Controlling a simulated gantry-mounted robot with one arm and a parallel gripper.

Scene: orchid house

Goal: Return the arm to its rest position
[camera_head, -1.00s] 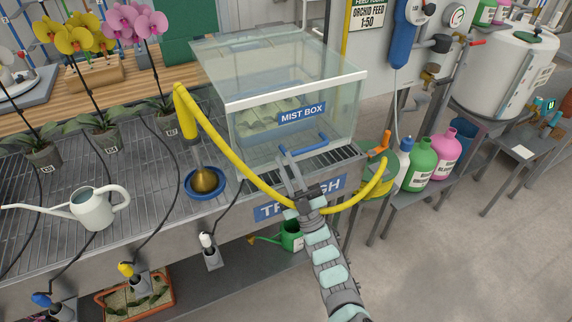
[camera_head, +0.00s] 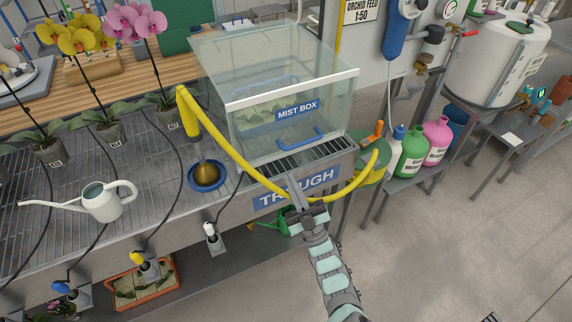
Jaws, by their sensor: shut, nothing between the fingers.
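My gripper (camera_head: 298,193) is shut and empty. It is low in front of the trough's front edge, over the trough sign (camera_head: 268,202). My arm reaches up to it from the bottom of the view. The clear mist box (camera_head: 255,120) stands on the slatted bench behind it, with a blue handle (camera_head: 302,140) on its front; the gripper is apart from this handle. The yellow hose (camera_head: 232,152) loops down close to the gripper and up to the right; I cannot tell whether they touch.
A watering can (camera_head: 102,203), a blue dish (camera_head: 207,190) and potted orchids (camera_head: 48,150) stand on the bench to the left. Green and pink bottles (camera_head: 412,153) stand on a low shelf to the right.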

